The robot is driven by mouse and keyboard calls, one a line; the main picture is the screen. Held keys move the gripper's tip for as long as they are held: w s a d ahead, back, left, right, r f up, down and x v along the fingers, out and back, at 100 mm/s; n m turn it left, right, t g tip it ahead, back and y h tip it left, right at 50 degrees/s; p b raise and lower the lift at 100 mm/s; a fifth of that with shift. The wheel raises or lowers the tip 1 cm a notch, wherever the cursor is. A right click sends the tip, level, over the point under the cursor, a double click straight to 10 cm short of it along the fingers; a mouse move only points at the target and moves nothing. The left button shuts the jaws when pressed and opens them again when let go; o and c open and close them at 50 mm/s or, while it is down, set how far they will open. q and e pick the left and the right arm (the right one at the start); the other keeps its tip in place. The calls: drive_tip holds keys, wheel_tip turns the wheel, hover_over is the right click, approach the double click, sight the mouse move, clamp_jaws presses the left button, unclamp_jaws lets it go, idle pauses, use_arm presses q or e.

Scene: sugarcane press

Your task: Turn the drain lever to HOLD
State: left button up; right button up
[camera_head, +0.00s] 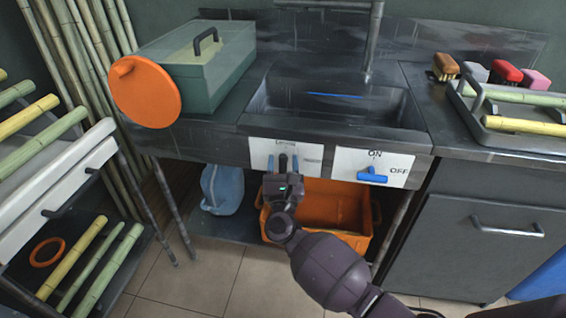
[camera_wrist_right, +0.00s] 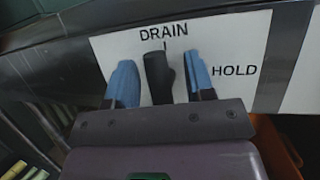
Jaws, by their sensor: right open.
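The drain lever (camera_wrist_right: 157,75) is a short dark handle on a white label panel (camera_wrist_right: 245,45) on the sink's front. It stands nearly upright, its tip just below the mark under the word DRAIN. The word HOLD is to its right. My right gripper (camera_wrist_right: 163,82) is open, with one blue-padded finger on each side of the lever and visible gaps between. In the head view my right gripper (camera_head: 283,164) reaches up to this panel (camera_head: 310,152). The lever's base is hidden behind the gripper body. My left gripper is not in view.
A second panel with a blue ON/OFF lever (camera_head: 372,176) is to the right. An orange crate (camera_head: 335,205) and a blue bag (camera_head: 222,188) are below the sink (camera_head: 420,142). A green box (camera_head: 215,62) with an orange disc (camera_head: 144,92) stands at the left.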

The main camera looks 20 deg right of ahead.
drive_tip(key=shift+w+d, duration=0.1)
drive_tip(key=shift+w, duration=0.05)
drive_tip(key=c, duration=0.9)
drive_tip(key=shift+r, duration=0.1)
